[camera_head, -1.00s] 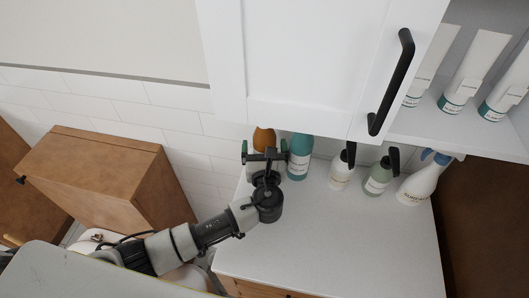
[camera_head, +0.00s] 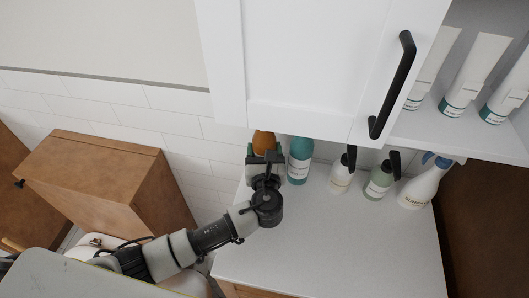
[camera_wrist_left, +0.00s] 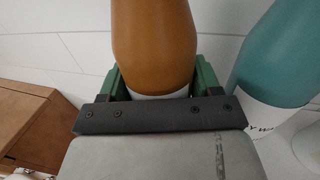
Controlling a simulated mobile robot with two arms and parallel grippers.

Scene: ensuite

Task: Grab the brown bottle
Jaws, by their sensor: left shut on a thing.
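The brown bottle (camera_head: 263,142) stands at the back left of the white counter, partly hidden by my gripper and the cabinet above. In the left wrist view the brown bottle (camera_wrist_left: 154,45) fills the space between the jaws, with a white label band low on it. My left gripper (camera_head: 264,157) is shut on the brown bottle, with green fingers on both sides of it. The left gripper also shows in the left wrist view (camera_wrist_left: 160,85). The bottle looks upright; its base is hidden. My right gripper is not in view.
A teal bottle (camera_head: 300,160) stands just right of the brown one. A white pump bottle (camera_head: 341,178), a green pump bottle (camera_head: 377,184) and a spray bottle (camera_head: 420,186) stand further right. A white cabinet door (camera_head: 310,60) with a black handle overhangs. The front counter (camera_head: 330,245) is clear.

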